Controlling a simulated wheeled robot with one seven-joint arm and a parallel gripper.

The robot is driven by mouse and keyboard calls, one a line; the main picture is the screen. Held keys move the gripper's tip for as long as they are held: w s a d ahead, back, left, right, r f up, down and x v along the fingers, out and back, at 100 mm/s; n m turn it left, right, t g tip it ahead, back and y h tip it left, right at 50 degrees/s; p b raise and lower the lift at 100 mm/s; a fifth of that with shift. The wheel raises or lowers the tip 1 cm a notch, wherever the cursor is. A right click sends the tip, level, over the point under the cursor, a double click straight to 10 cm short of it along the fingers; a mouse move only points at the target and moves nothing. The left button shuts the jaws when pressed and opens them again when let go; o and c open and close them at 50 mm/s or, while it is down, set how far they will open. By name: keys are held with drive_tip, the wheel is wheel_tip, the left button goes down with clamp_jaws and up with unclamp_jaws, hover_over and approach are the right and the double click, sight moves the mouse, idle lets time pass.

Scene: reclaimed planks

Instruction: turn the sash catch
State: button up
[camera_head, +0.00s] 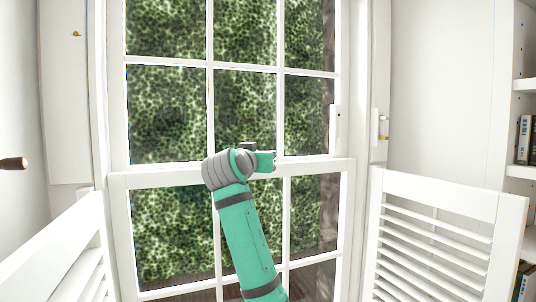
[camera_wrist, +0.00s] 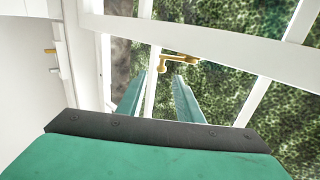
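The brass sash catch (camera_wrist: 180,57) shows in the wrist view, on the white rail of the window. It has a lever arm lying across to the right and a rounded knob end at its left. My gripper (camera_wrist: 157,82) has its two teal fingers apart, with the catch just beyond the fingertips and nothing held between them. In the head view my gripper (camera_head: 268,160) is at the meeting rail (camera_head: 315,168), near the middle of the sash window. The catch cannot be made out there, as my wrist and gripper cover that area.
White louvred shutters stand open at the left (camera_head: 75,240) and right (camera_head: 440,235). A small brass fitting (camera_head: 383,128) sits on the right frame. A bookshelf (camera_head: 524,85) is at the far right. Glazing bars and foliage outside fill the window.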

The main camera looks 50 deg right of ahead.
drive_tip(key=x, duration=0.6)
drive_tip(key=shift+w+d, duration=0.15)
drive_tip(key=shift+d, duration=0.1)
clamp_jaws()
